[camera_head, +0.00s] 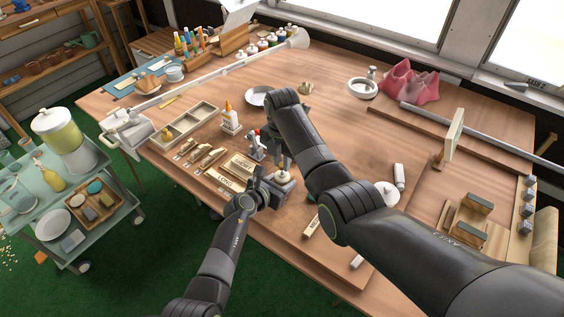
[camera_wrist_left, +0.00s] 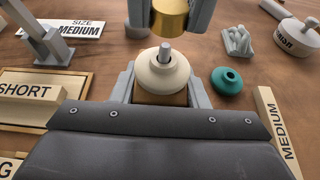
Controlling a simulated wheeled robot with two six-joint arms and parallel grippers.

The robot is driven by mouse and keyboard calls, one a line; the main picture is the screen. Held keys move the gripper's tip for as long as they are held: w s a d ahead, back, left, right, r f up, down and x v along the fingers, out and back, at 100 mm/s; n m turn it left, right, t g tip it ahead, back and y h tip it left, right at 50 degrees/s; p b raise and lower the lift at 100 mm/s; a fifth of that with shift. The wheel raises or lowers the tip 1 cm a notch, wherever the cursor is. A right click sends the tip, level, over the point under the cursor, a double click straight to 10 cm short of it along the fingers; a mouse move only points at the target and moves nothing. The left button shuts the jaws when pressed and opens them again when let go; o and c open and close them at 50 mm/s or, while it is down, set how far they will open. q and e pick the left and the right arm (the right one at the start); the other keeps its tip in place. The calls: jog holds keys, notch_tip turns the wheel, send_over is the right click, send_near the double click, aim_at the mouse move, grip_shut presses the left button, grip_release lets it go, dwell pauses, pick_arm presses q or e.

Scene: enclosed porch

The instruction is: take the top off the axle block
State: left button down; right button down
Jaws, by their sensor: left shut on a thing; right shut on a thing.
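My left gripper (camera_wrist_left: 160,88) is shut on this lower part, one jaw on each side. My right gripper (camera_wrist_left: 170,8) is shut on a brass-coloured round piece (camera_wrist_left: 170,20) just above the pin; they look apart, but the gap is hard to judge. In the head view my left gripper (camera_head: 274,184) and right gripper (camera_head: 281,160) meet at the block, mostly hidden by the arms.
A teal ring (camera_wrist_left: 227,80) lies right of the block. Labelled wooden pieces lie nearby: SHORT (camera_wrist_left: 30,90) at left, MEDIUM (camera_wrist_left: 278,132) at right. The table's middle right is fairly clear.

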aim_at(277, 180)
jog(key=shift+r, duration=0.1)
jog(key=shift+r, duration=2)
pick_arm(q)
jog(key=shift+c, duration=0.6)
grip_release()
jog(key=shift+s+a+r+p, duration=0.3)
jog(key=shift+r+p, duration=0.15)
jog(key=shift+p, duration=0.2)
pick_arm(e)
jog(key=shift+r, duration=0.65)
pick_arm(q)
jog(key=shift+s+a+r+p, duration=0.55)
jog(key=shift+s+r+p, duration=0.2)
jog(key=shift+p, duration=0.4)
jog(key=shift+s+a+r+p, duration=0.5)
jog(key=shift+s+r+p, duration=0.25)
jog(key=shift+p, duration=0.4)
pick_arm(e)
notch_tip(277, 180, up, 5)
jog(key=shift+f, duration=0.15)
pick_arm(q)
jog(key=shift+s, duration=0.1)
